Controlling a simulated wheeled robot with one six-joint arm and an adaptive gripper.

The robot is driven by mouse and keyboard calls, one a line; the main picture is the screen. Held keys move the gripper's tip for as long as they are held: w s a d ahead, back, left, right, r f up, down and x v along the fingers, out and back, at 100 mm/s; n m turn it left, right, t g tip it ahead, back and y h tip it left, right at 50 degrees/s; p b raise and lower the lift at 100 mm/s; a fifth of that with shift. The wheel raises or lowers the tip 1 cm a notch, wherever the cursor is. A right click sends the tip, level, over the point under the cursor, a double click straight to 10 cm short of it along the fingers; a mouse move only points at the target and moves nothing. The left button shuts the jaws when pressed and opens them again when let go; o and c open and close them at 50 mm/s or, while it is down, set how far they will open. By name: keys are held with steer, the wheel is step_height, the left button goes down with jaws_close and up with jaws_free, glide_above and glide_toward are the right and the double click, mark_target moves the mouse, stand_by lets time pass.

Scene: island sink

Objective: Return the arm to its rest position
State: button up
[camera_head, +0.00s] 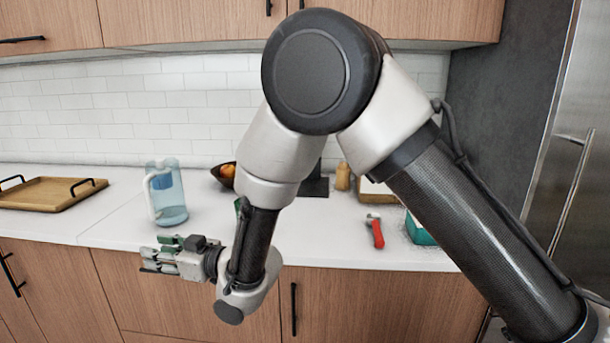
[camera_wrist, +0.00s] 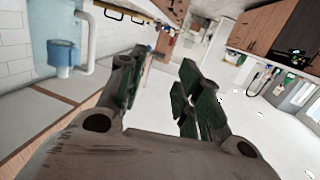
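My arm reaches across the head view, and my gripper (camera_head: 168,258) is held out to the left, in front of the counter's front edge. In the wrist view its two dark green-padded fingers (camera_wrist: 157,95) stand apart with nothing between them. My gripper is below and in front of a clear blue pitcher (camera_head: 170,200) with a white handle, and I see a gap between them. The pitcher also shows at the upper left of the wrist view (camera_wrist: 63,55). My upper arm hides part of the counter's middle.
The white counter (camera_head: 115,212) holds a wooden tray (camera_head: 48,193) at left, a dark fruit bowl (camera_head: 224,175), a red-handled item (camera_head: 376,233) and a teal box (camera_head: 418,231). Wood cabinets (camera_head: 380,305) stand below. A steel fridge (camera_head: 570,140) is at right. Open floor (camera_wrist: 255,125) shows in the wrist view.

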steer(key=s+d+f+g+h, duration=0.1)
steer(key=d+f+h, duration=0.5)
steer(key=f, duration=0.5)
steer(key=w+d+m+g+h, duration=0.15)
steer(key=d+h, duration=0.35)
steer(key=d, duration=0.8)
steer(key=s+d+r+m+h, duration=0.15)
steer(key=d+r, duration=0.25)
steer(key=d, duration=0.5)
steer(key=s+d+r+m+g+h, duration=0.1)
steer(key=d+r+m+h, duration=0.15)
steer(key=d, duration=0.55)
steer(key=s+d+r+m+h, duration=0.1)
steer(key=d+r, duration=0.3)
steer(key=d, duration=0.5)
steer(key=s+d+r+m+t, duration=0.1)
steer(key=s+d+r+m, duration=0.3)
steer(key=d+r, duration=0.3)
steer(key=s+d+r+m+t, duration=0.2)
steer(key=s+d+r+m, duration=0.2)
steer(key=d, duration=1.1)
steer(key=s+r, duration=0.3)
steer(key=shift+s+d, duration=0.3)
steer(key=shift+d, duration=0.05)
